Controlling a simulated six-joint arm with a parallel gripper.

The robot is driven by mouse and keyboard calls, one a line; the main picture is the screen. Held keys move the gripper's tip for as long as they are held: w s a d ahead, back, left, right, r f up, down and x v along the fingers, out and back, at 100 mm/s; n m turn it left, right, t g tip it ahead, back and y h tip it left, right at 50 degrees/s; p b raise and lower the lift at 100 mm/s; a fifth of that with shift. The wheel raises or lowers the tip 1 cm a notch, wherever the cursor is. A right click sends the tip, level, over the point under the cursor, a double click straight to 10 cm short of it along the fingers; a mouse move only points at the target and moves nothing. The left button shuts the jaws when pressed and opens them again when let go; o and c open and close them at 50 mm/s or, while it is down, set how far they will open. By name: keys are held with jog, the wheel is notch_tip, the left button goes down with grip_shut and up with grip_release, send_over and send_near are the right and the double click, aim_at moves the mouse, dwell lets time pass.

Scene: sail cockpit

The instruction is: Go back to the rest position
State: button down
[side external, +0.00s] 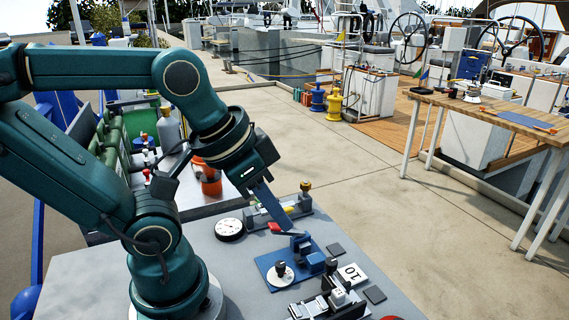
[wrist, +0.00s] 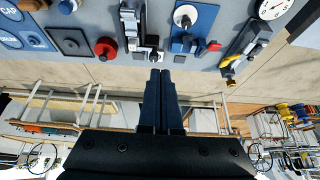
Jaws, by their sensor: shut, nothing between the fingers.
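My gripper (side external: 288,228) is shut and empty. In the side view its fingers slant down and to the right over the grey work table (side external: 225,285). The fingertips overlap the area by a red lever (side external: 275,228); I cannot tell how high above it they are. In the wrist view the shut fingers (wrist: 161,73) lie side by side with nothing held, pointing at the table's edge. A blue plate with a white knob (wrist: 188,18) and the red lever (wrist: 214,46) show beyond them.
The table carries a round gauge (side external: 229,229), a fixture with a brass valve (side external: 305,187), a block marked 10 (side external: 351,273) and a slide fixture (side external: 335,300). A red knob (wrist: 106,49) shows in the wrist view. A wooden table (side external: 500,118) stands apart at right, with open paving between.

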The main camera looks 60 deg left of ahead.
jog(key=w+a+r+n+g, duration=0.1)
jog(key=w+a+r+n, duration=0.1)
jog(key=w+a+r, duration=0.15)
jog(key=n+g, duration=0.4)
send_near(288, 208)
jog(key=shift+w+a+f, duration=0.1)
jog(key=shift+f, duration=1.3)
jog(key=shift+w+f, duration=0.1)
jog(key=shift+f, duration=1.3)
jog(key=shift+f, duration=2.25)
jog(key=shift+r, duration=3.35)
